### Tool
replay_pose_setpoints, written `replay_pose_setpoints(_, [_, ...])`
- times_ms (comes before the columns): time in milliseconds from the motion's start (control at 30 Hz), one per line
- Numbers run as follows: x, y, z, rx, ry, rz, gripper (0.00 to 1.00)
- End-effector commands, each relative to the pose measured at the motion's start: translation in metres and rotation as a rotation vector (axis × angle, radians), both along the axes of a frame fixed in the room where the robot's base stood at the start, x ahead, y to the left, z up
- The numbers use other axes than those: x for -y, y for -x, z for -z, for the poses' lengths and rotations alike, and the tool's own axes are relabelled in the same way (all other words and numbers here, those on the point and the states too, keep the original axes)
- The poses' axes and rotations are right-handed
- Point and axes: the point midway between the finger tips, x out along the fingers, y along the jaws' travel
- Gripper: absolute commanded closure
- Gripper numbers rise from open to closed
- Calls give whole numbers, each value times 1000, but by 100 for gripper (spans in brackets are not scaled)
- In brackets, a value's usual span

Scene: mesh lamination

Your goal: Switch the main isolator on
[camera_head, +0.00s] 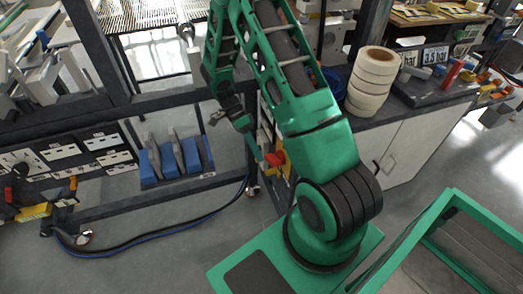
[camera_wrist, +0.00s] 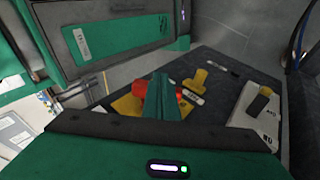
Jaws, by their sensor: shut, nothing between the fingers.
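The main isolator appears to be a red handle (camera_wrist: 151,90) on a yellow backing (camera_wrist: 128,107), set on a dark panel in the wrist view. My gripper (camera_wrist: 172,92) is shut, and its green fingers lie in front of the red handle, hiding its middle. Red shows on both sides of the fingers. I cannot tell whether they touch it, or which position the handle is in. In the head view the red handle (camera_head: 276,158) shows small beside my gripper (camera_head: 261,157), on the side of the bench below the worktop.
Blue holders (camera_head: 177,160) stand on the low shelf at left. White rolls (camera_head: 372,80) stand on the bench. A dark cable (camera_head: 165,232) lies on the floor.

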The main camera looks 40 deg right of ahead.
Motion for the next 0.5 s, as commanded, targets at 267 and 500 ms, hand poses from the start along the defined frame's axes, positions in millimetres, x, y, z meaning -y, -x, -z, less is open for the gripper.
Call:
replay_pose_setpoints(267, [-52, 16, -30, -18, -6, -10, 100])
replay_pose_setpoints(500, [-70, 20, -42, -17, -4, -6, 100])
